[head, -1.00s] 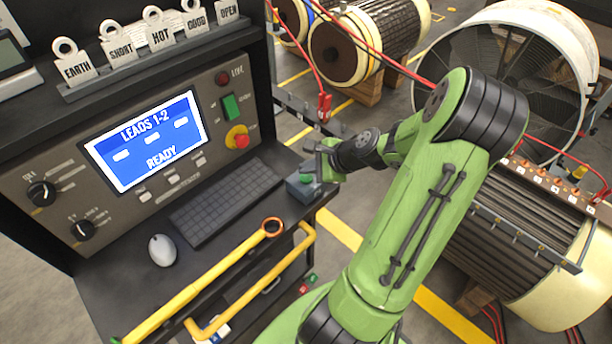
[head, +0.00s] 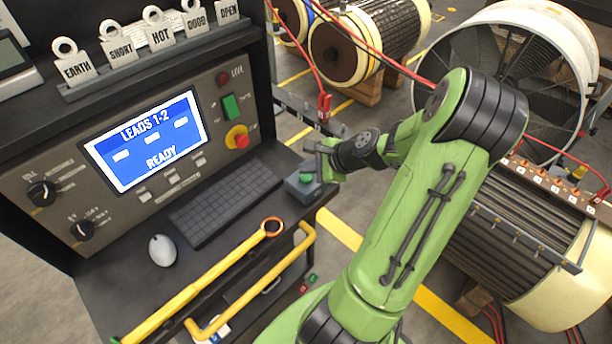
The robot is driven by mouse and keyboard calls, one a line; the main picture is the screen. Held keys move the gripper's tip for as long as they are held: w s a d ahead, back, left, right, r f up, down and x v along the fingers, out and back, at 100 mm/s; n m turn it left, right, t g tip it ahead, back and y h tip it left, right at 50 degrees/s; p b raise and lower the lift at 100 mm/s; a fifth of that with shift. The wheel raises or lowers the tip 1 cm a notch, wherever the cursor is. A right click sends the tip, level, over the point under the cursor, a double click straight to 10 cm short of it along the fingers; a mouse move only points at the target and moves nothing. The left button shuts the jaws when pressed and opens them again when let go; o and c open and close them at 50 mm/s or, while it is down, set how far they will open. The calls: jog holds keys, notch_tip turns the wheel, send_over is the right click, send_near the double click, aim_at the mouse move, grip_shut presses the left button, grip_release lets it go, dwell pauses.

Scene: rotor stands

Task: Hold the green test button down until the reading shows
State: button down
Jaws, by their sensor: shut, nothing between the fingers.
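The green test button (head: 306,178) sits on a small grey box (head: 298,192) at the right end of the console shelf. My gripper (head: 314,158) is shut and empty, just above and behind the button. Its tips are small in the picture, and I cannot tell for sure whether they touch the button. The screen (head: 146,139) on the console is blue and reads "LEADS 1-2" and "READY", with white dashes between the words.
A keyboard (head: 225,200) and a mouse (head: 162,250) lie on the shelf left of the box. A yellow rail (head: 265,285) runs along the front. A red clip (head: 324,105) hangs behind my gripper. Rotors (head: 375,40) stand beyond.

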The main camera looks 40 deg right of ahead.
aim_at(309, 179)
jog(key=shift+f, duration=0.45)
jog(key=shift+f+b, duration=0.3)
jog(key=shift+f, duration=0.1)
dwell(1.5)
jog(key=shift+r, duration=0.15)
dwell(1.2)
jog(key=shift+r+p, duration=0.7)
jog(key=shift+p, duration=0.25)
notch_tip(309, 179, up, 5)
jog(key=p, duration=0.5)
jog(key=shift+r, duration=0.15)
